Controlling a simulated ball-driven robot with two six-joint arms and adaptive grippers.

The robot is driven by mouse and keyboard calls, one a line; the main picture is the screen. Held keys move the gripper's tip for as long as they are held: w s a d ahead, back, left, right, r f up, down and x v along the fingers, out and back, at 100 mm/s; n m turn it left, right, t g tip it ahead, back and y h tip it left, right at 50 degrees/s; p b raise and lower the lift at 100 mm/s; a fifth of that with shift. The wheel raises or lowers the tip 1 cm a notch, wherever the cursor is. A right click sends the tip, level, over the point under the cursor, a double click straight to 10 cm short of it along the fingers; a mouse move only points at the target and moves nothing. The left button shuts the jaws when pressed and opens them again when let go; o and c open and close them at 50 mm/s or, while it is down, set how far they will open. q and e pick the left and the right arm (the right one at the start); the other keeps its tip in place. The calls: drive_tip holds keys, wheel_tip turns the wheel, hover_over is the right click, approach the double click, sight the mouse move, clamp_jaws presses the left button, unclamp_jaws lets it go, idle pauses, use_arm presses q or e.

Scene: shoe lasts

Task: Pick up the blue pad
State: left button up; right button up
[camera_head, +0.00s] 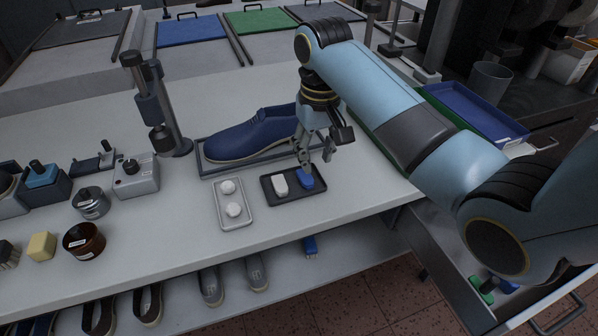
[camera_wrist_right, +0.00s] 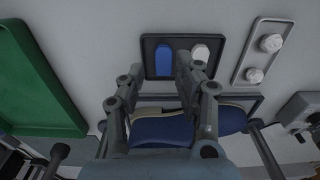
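The blue pad (camera_head: 307,184) lies in the right part of a small black tray (camera_head: 293,199), beside a white pad (camera_head: 280,184). In the right wrist view the blue pad (camera_wrist_right: 164,61) shows between the fingertips, with the white pad (camera_wrist_right: 201,53) to its right. My right gripper (camera_head: 316,161) points down just over the blue pad, its fingers apart with nothing between them. It partly covers the pad's far end in the head view. I cannot tell whether a fingertip touches the pad. My left gripper is not in view.
A blue shoe (camera_head: 250,136) sits in a grey tray behind the black tray. A pale tray (camera_head: 233,218) with two white knobs stands to the left. A dark post stand (camera_head: 158,110) rises farther left. Bare tabletop lies right of the black tray, before a green tray (camera_wrist_right: 38,80).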

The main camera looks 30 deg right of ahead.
drive_tip(key=w+r, duration=0.2)
hover_over(308, 180)
wheel_tip(308, 180, down, 5)
drive_tip(key=shift+s+a+r, duration=0.1)
drive_tip(key=shift+s, duration=0.05)
drive_tip(key=f, duration=0.5)
drive_tip(key=shift+w+f, duration=0.25)
drive_tip(key=shift+f, duration=0.1)
drive_tip(key=c, duration=0.4)
